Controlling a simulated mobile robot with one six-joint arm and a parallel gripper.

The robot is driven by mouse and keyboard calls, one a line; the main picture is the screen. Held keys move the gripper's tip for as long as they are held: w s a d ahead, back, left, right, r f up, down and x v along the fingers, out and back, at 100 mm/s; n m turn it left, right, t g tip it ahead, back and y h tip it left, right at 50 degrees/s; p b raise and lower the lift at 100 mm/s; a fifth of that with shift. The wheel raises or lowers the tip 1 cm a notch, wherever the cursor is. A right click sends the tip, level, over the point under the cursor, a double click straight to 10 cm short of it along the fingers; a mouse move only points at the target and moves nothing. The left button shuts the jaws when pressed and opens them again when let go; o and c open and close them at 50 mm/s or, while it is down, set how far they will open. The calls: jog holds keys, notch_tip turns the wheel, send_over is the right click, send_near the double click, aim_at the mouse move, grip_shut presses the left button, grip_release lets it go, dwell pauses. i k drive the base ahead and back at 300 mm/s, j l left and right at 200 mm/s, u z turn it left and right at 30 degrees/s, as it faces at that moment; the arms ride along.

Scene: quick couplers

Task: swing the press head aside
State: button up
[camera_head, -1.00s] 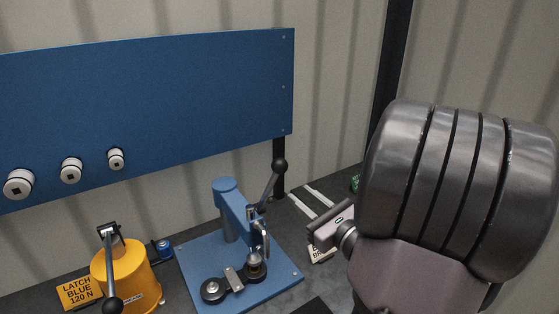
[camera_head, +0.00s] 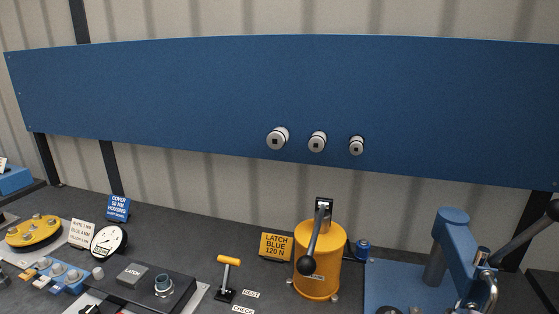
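The blue press stands at the lower right, cut off by the bottom and right edges. A grey lever (camera_head: 520,241) slants up to a black ball knob (camera_head: 553,210) at the right edge. My gripper is not in this view.
A yellow lever unit (camera_head: 318,267) stands left of the press, beside a "LATCH BLUE 120 N" sign (camera_head: 276,246). A small yellow-topped handle (camera_head: 228,262), a dark block (camera_head: 150,290), a dial gauge (camera_head: 108,241) and a yellow round fixture (camera_head: 34,231) stand further left. A blue wall panel (camera_head: 200,100) hangs behind.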

aim_at(476, 288)
jog(key=z, duration=1.4)
